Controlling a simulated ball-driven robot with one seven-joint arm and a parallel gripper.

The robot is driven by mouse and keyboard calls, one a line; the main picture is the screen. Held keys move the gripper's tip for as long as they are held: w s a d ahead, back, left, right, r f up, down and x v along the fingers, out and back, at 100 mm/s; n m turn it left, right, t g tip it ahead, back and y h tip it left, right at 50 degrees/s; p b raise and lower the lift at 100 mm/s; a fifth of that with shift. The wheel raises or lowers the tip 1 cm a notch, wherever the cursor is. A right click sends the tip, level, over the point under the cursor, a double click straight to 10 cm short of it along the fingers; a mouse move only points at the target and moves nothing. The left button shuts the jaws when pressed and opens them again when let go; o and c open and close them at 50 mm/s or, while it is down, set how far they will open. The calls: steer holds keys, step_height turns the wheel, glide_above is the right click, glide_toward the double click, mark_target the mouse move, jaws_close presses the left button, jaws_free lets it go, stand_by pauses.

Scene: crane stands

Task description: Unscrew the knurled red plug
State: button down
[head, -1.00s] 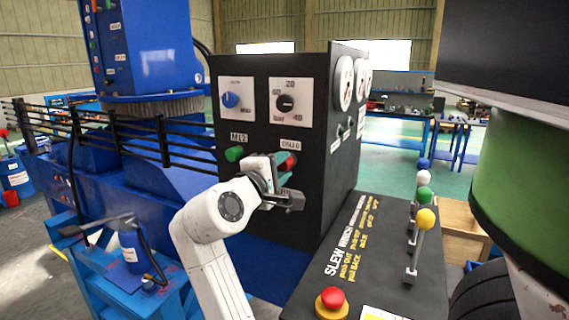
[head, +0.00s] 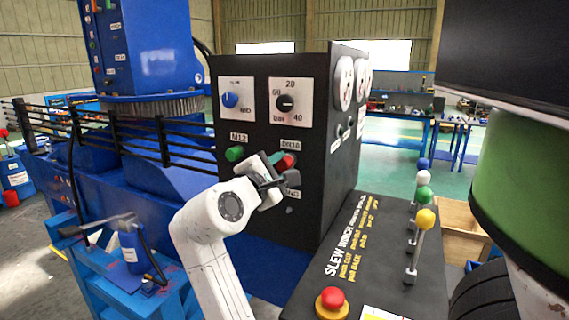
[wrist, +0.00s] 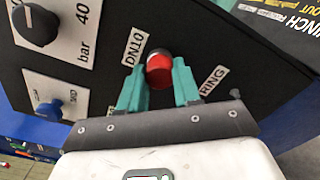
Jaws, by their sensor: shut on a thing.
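The knurled red plug (wrist: 159,72) sits in the black panel beside the DN10 label in the wrist view. It also shows in the head view (head: 286,161), partly covered by my gripper. My gripper (wrist: 158,88) is shut on the plug, with one teal finger on each side of it. In the head view my gripper (head: 276,166) reaches the panel face from the lower left, tilted. Whether the plug has turned in its seat cannot be told.
A green plug (head: 234,153) under an M12 label is left of the red one. A blue knob (head: 230,99) and a black knob (head: 285,103) are above. Levers with coloured balls (head: 425,218) and a red button (head: 332,299) stand on the console at right.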

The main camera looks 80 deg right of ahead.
steer(key=c, duration=0.7)
jaws_free()
steer(key=shift+c, duration=0.8)
